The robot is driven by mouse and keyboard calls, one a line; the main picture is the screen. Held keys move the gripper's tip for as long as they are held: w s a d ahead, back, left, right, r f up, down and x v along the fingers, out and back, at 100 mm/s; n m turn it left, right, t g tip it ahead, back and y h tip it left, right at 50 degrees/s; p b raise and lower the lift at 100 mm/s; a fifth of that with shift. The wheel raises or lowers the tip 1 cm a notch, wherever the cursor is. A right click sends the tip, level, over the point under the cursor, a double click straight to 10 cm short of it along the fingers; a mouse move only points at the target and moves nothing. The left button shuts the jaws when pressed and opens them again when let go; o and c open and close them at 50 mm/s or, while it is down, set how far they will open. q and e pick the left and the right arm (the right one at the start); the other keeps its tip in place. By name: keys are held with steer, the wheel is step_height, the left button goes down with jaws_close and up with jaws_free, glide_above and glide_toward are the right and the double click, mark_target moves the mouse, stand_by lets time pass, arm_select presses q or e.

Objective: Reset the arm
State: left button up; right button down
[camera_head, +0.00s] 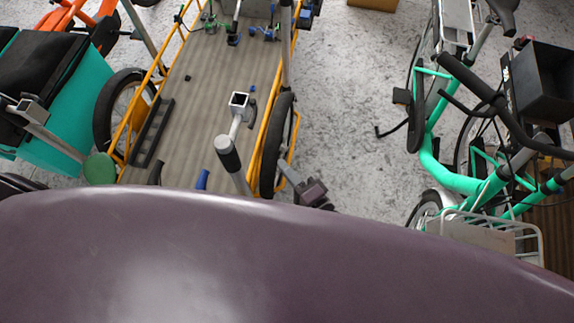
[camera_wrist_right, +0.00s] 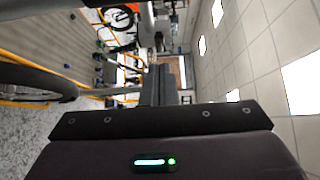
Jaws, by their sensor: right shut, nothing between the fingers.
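My right gripper (camera_head: 320,201) shows small in the head view, just above my large purple body, right of the yellow cargo bike's wheel. In the right wrist view its dark fingers (camera_wrist_right: 164,85) stand together beyond the black mounting edge, shut with nothing held. The gripper points level into the room, with floor at picture left and ceiling at right. My left gripper is not in view. My body hides the lower part of the head view.
A yellow-railed cargo bike (camera_head: 205,85) with a wooden deck stands ahead. A teal cargo box (camera_head: 85,105) is at left. A green bike (camera_head: 455,180) with a dark box (camera_head: 545,85) stands at right. Bare grey floor (camera_head: 345,90) lies between them.

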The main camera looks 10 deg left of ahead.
stand_by(0.3)
steer(key=s+d+f+n+g+h+b, duration=0.1)
steer(key=s+d+f+n+g+h, duration=0.15)
steer(key=f, duration=0.65)
steer(key=s+d+f+n+g+h, duration=0.15)
steer(key=d+f, duration=0.25)
steer(key=f, duration=0.5)
steer(key=s+d+f+n+g+h+b, duration=0.1)
steer(key=s+d+f+h, duration=0.15)
steer(key=f, duration=0.65)
steer(key=s+d+f+n+g+h+b, duration=0.1)
steer(key=s+d+f+n+g+h, duration=0.5)
steer(key=s+d+f, duration=1)
steer(key=d+h, duration=0.1)
steer(key=d, duration=0.3)
steer(key=shift+s+f, duration=0.35)
steer(key=shift+s, duration=0.05)
steer(key=shift+w, duration=0.1)
